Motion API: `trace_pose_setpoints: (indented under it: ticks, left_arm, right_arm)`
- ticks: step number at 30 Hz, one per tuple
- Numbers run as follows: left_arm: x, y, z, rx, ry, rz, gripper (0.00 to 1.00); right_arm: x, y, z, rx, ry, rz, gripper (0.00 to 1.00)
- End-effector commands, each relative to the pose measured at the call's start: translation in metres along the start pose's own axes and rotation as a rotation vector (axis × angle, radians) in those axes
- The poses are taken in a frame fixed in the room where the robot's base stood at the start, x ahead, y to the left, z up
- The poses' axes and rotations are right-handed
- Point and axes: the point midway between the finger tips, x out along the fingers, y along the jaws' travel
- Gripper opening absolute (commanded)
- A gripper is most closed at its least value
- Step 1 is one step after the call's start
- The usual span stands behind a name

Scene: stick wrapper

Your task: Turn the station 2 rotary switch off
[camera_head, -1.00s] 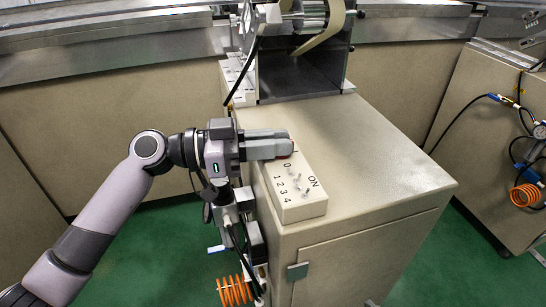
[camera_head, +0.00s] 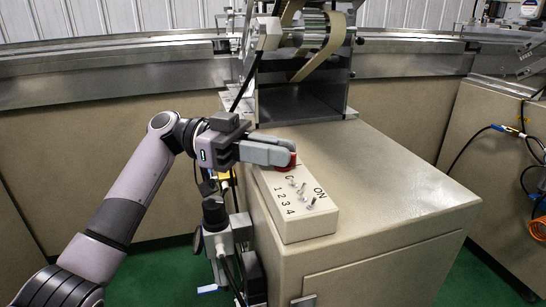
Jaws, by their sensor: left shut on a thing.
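A cream switch box (camera_head: 309,226) lies on top of the beige cabinet near its left edge. It bears the numbers 1 to 4, the word ON and several small metal levers (camera_head: 302,190). A red knob (camera_head: 293,159) sits at its far end. My left gripper (camera_head: 284,153) comes in from the left and is shut on the red knob. Its grey fingers cover most of the knob, so its turn position cannot be read. Part of the label near the fingers is hidden. My right gripper is not in view.
The cabinet top (camera_head: 400,185) is clear to the right of the box. A metal housing with a roller and tan band (camera_head: 330,45) stands behind. Cables and an orange coiled hose (camera_head: 537,232) are at the far right. A long metal rail runs along the back.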

Motion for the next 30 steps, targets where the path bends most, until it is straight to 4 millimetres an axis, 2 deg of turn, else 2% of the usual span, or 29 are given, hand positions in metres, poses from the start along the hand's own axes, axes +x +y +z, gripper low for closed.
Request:
trace_pose_setpoints:
  ticks: [18,19,21,30]
  left_arm:
    - [-0.0001,-0.0006,0.0004,0.000,-0.002,0.035,0.00]
    - [-0.0001,-0.0007,0.0004,0.000,-0.002,0.035,0.21]
    - [-0.0001,-0.0007,0.0005,0.000,-0.002,0.035,0.38]
    - [-0.0019,-0.0009,0.0000,0.000,-0.001,0.034,0.38]
  right_arm:
    - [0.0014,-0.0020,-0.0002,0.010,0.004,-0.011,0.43]
    - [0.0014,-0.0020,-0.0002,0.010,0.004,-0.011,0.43]
    - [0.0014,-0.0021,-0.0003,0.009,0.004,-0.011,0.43]
    - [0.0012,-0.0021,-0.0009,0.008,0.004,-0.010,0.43]
